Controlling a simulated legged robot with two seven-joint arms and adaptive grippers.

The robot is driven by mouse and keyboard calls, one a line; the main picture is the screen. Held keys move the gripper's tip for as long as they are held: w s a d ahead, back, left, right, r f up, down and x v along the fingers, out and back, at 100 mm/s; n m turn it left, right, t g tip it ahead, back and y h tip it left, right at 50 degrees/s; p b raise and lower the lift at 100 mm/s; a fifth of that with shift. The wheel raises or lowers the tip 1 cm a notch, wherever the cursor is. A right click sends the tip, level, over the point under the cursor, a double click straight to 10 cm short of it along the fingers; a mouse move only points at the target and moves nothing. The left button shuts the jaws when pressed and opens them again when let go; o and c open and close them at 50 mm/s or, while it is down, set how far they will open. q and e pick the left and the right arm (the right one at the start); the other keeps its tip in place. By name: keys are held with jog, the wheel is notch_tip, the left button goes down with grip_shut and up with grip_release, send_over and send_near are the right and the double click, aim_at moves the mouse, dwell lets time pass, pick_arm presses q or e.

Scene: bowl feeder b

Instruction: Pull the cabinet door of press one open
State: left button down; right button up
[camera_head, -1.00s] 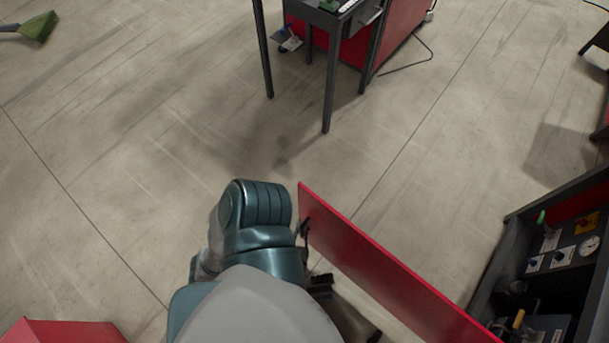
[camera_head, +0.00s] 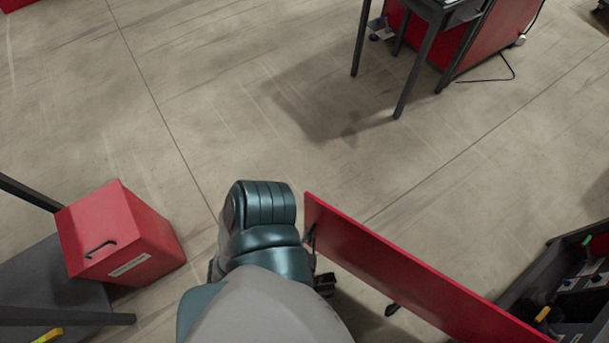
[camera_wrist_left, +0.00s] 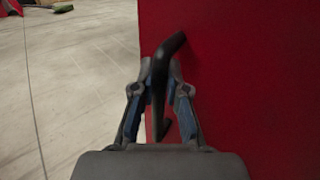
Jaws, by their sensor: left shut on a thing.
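The red cabinet door (camera_head: 400,272) stands swung out from the dark cabinet (camera_head: 570,270) at the lower right of the head view. Its black handle (camera_wrist_left: 168,62) shows in the left wrist view near the door's free edge. My left gripper (camera_wrist_left: 160,85) is shut on this handle, with a blue-padded finger on either side of it. In the head view my left arm covers most of the left gripper (camera_head: 318,275), beside the door's near face. My right gripper is not in view.
A red box with a black handle (camera_head: 120,238) sits at the left by a dark table or frame (camera_head: 45,285). A dark-legged table (camera_head: 410,65) and a red cabinet (camera_head: 475,45) stand at the back right. The floor between is clear.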

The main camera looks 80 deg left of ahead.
pick_arm(q)
jog(key=shift+s+d+r, duration=0.1)
jog(key=shift+s+d, duration=0.05)
jog(key=shift+d, duration=0.35)
jog(key=c, duration=1.2)
grip_release()
jog(key=shift+s, duration=0.1)
send_near(311, 214)
jog(key=x, duration=0.4)
jog(key=shift+a, duration=0.15)
